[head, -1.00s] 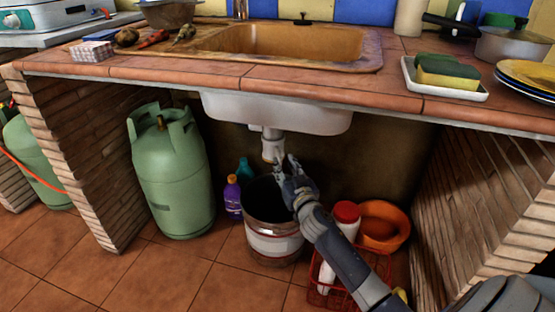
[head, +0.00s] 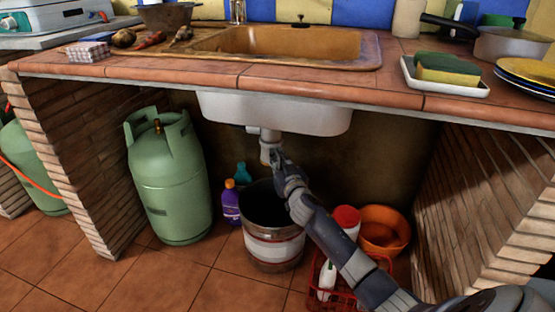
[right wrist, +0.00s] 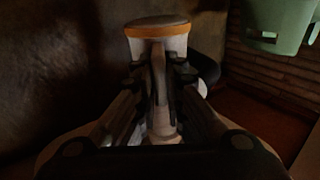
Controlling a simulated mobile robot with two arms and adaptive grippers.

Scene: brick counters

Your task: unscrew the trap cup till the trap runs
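The trap cup (head: 267,154) is a pale fitting at the lower end of the drain under the white sink basin (head: 275,112). In the right wrist view the cup (right wrist: 158,47) is a white body with an orange band and a flat grey end. My right gripper (head: 275,160) is at the cup's lower right in the head view. In the right wrist view its fingers (right wrist: 158,80) are apart, one each side of the cup's line; contact cannot be made out. No water shows running. A metal bucket (head: 273,243) stands below. My left gripper is out of view.
A green gas cylinder (head: 168,178) and purple bottle (head: 231,202) stand left of the bucket. A red crate (head: 345,296) with bottles and an orange bowl (head: 383,232) are at right. Brick walls (head: 85,165) flank the space; the tiled counter edge (head: 330,92) is above.

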